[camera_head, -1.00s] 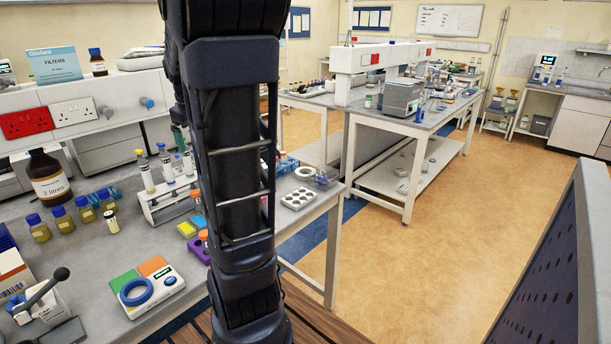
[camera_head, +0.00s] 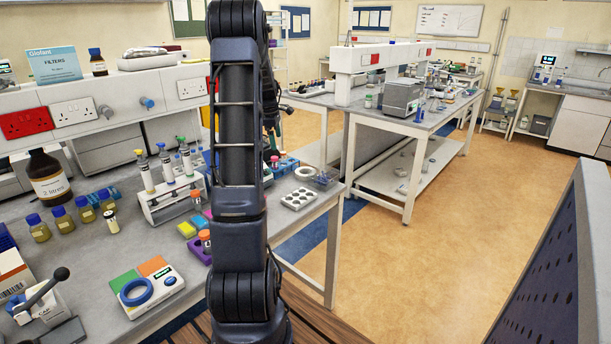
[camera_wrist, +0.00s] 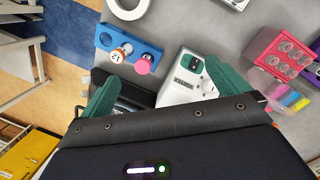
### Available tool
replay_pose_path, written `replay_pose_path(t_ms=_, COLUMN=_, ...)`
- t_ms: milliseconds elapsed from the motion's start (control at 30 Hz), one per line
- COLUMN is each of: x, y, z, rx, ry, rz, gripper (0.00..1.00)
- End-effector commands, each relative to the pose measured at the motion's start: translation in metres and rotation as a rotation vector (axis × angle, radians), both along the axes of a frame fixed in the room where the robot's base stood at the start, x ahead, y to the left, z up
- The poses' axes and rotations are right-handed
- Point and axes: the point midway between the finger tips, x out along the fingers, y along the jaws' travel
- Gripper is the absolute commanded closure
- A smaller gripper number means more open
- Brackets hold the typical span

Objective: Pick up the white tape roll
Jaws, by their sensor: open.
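The white tape roll (camera_head: 305,177) lies flat on the bench near its right edge, between the blue tube rack and a white tray of round wells. In the wrist view the white tape roll (camera_wrist: 129,16) shows at the top edge, partly cut off. My gripper (camera_wrist: 162,70) is open, its two green fingers apart with nothing held between them. It is above the bench, and the roll lies beyond the fingertips, up and left in the wrist view. In the head view my arm hides most of the gripper.
A blue rack (camera_wrist: 130,48) with orange- and pink-capped tubes stands near the roll. The bench edge and floor lie at left in the wrist view.

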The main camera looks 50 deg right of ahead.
Motion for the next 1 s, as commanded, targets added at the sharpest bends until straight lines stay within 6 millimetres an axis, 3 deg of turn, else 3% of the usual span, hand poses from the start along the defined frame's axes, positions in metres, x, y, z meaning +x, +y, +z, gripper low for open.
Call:
replay_pose_path(t_ms=33, x=-0.007, y=-0.022, z=-0.015, rx=0.008, ry=0.016, rz=0.01, gripper=0.0)
replay_pose_path(t_ms=100, x=-0.015, y=-0.048, z=-0.031, rx=0.016, ry=0.035, rz=0.035, gripper=0.0)
replay_pose_path(t_ms=200, x=-0.027, y=-0.078, z=-0.052, rx=0.028, ry=0.058, rz=0.066, gripper=0.0)
replay_pose_path(t_ms=333, x=-0.038, y=-0.103, z=-0.07, rx=0.039, ry=0.076, rz=0.095, gripper=0.0)
replay_pose_path(t_ms=633, x=-0.045, y=-0.116, z=-0.09, rx=0.046, ry=0.086, rz=0.111, gripper=0.0)
replay_pose_path(t_ms=1000, x=-0.049, y=-0.12, z=-0.133, rx=0.044, ry=0.084, rz=0.11, gripper=0.0)
